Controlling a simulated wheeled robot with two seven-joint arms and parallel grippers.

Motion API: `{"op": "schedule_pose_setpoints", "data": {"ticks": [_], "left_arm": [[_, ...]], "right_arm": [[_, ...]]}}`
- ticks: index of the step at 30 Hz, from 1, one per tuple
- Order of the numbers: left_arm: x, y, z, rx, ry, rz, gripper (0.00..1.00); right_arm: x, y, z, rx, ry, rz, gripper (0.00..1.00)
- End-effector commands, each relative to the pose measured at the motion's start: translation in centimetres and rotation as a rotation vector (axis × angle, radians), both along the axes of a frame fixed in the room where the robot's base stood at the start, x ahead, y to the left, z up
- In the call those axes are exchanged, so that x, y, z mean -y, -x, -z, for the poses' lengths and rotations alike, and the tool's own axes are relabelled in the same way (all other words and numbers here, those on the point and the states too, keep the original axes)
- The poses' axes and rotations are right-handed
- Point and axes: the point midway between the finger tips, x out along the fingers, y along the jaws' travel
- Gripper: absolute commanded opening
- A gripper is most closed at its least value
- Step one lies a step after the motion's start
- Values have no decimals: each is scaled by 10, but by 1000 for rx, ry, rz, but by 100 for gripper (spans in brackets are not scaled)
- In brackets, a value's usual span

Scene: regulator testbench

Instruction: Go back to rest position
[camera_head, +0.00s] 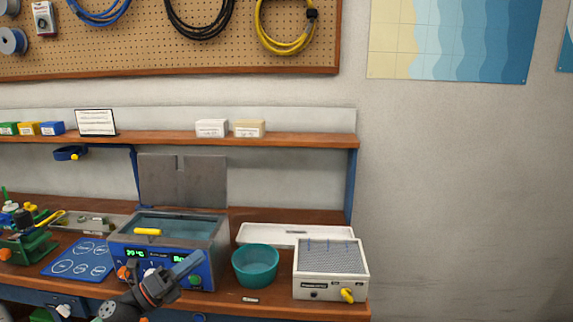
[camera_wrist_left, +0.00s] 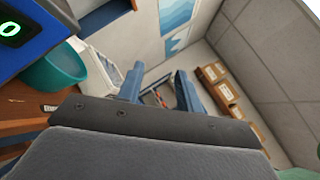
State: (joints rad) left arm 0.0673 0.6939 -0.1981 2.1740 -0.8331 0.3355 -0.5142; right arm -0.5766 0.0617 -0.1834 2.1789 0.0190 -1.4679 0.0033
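My left gripper (camera_head: 188,265) is in front of the blue bath unit (camera_head: 205,278), in the lower middle of the head view. In the left wrist view its two blue fingers (camera_wrist_left: 159,72) stand apart with nothing between them. The gripper covers part of the unit's front panel and display. My right gripper is in neither view.
A teal bowl (camera_head: 256,265) and a white box with a grey top (camera_head: 330,268) stand right of the unit. A white tray (camera_head: 295,235) lies behind them. A blue mat (camera_head: 78,257) and a green fixture (camera_head: 28,245) are at left. Open floor lies right of the bench.

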Motion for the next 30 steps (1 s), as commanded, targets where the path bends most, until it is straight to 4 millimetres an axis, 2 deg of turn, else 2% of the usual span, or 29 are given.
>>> {"op": "schedule_pose_setpoints", "data": {"ticks": [5,8,11,14,15,17,21,26,30], "left_arm": [[-19,-13,59,-305,348,-186,36],[-31,-13,104,-488,531,-300,36],[-41,-5,158,-678,705,-420,36],[-47,12,216,-872,865,-543,36],[-48,22,239,-946,922,-593,36],[-47,38,272,-1053,1001,-667,36],[-39,85,343,-1296,1160,-836,36],[-18,152,411,-1562,1301,-1035,36],[7,219,457,-1788,1392,-1215,36]], "right_arm": [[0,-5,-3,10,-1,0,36],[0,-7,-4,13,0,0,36],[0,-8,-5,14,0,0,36],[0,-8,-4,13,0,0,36],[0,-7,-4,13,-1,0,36],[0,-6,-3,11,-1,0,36],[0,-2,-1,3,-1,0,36],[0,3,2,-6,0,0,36],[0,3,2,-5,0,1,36]]}}
